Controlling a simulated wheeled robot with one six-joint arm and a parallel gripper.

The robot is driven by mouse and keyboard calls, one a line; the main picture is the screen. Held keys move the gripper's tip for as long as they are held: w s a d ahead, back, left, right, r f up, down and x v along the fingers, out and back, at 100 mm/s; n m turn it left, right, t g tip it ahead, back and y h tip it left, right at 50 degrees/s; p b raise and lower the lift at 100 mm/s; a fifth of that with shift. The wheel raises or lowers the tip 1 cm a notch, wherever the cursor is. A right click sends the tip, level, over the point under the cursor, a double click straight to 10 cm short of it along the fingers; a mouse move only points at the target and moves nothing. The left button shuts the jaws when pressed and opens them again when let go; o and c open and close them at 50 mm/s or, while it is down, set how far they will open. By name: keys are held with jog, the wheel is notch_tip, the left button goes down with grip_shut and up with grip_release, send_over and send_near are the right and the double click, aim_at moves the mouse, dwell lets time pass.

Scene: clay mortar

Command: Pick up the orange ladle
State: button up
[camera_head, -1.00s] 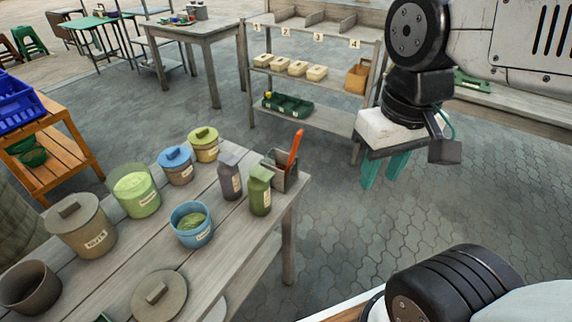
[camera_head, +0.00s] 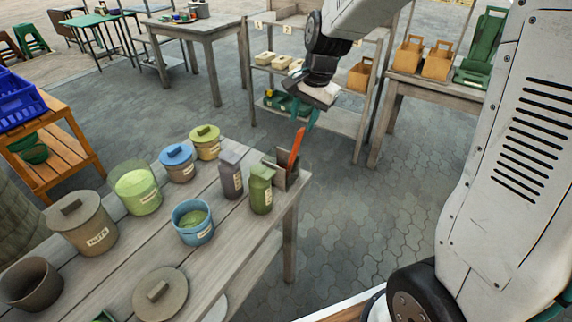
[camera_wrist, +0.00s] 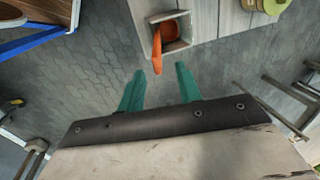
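The orange ladle (camera_head: 296,149) stands upright and slightly tilted in a small grey square holder (camera_head: 283,176) at the far right corner of the wooden table. In the wrist view the ladle (camera_wrist: 157,50) rises from the holder (camera_wrist: 178,31), just ahead of my fingertips and between their lines. My gripper (camera_head: 306,116) has teal fingers and hangs above and behind the ladle's top in the head view. In the wrist view my gripper (camera_wrist: 159,78) is open and empty, with a clear gap between the fingers. The ladle's lower end is hidden inside the holder.
A green carton (camera_head: 261,190) and a dark carton (camera_head: 231,175) stand left of the holder. Several pots, including a blue cup (camera_head: 193,222), fill the table (camera_head: 245,245). A shelf (camera_head: 330,115) stands behind. The paved floor right of the table is clear.

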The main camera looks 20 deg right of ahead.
aim_at(298, 146)
jog(key=x, duration=0.7)
jog(key=shift+s+d+f, duration=0.1)
jog(key=shift+s+f, duration=0.05)
jog(key=shift+f, duration=0.1)
grip_shut()
